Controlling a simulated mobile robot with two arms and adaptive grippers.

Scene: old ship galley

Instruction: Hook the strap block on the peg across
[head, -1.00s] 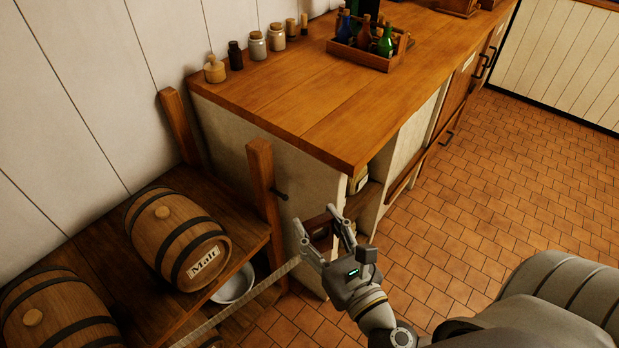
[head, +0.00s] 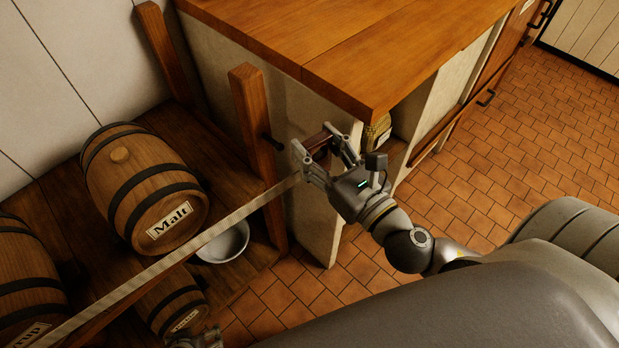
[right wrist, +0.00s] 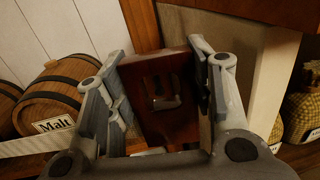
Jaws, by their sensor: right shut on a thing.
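The strap block (head: 318,140), dark red-brown, is held between the fingers of my right gripper (head: 322,150). In the right wrist view the block (right wrist: 160,100) shows a dark hook-shaped fitting on its face. A pale woven strap (head: 190,245) runs taut from the block to the lower left. The dark peg (head: 274,142) sticks out of the upright wooden post (head: 257,115), a little left of the block and apart from it. A small part of my left gripper (head: 200,339) shows at the bottom edge; its fingers cannot be made out.
The Malt barrel (head: 145,190) lies on the rack left of the post, with other barrels around it. A white bowl (head: 223,243) sits below the strap. The wooden counter (head: 350,50) overhangs just behind the block. Open tiled floor (head: 540,130) lies to the right.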

